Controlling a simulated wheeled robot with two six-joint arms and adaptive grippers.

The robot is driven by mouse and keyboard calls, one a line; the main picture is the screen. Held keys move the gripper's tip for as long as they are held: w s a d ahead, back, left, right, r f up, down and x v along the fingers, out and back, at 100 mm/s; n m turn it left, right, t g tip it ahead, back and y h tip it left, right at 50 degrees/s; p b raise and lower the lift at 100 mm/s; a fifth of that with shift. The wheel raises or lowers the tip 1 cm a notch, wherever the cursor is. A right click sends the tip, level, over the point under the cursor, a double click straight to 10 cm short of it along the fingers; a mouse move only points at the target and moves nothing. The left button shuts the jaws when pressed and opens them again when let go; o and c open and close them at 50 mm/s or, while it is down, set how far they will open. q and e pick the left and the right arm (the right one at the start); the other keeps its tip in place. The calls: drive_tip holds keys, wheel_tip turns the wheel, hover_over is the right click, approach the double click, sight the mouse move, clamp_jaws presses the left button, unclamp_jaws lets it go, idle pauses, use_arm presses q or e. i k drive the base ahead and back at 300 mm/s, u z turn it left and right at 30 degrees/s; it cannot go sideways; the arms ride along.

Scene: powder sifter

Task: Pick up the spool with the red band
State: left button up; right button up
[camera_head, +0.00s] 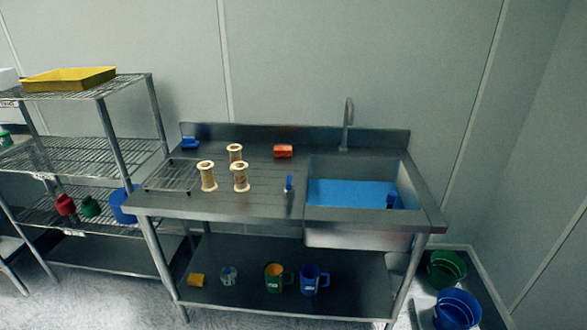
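Three cream spools with brownish wound middles stand upright on the left half of the steel sink table (265,205). One is the front left spool (208,177), one is the front right spool (240,178), and one is the back spool (235,153), partly hidden by the front right one. They are too small and dim for me to tell which has a red band. Neither of my grippers is in view.
A wire rack (170,176) lies left of the spools. A blue item (190,143), an orange-red block (283,151) and a small blue-handled tool (289,184) lie around them. The sink (350,215) is at right. Wire shelving (90,155) stands left.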

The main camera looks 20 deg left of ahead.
sight(241, 185)
drive_tip(key=z, duration=0.3)
drive_tip(key=i, duration=0.85)
drive_tip(key=u, duration=0.7)
drive_tip(key=i, duration=0.6)
drive_tip(key=u, duration=0.65)
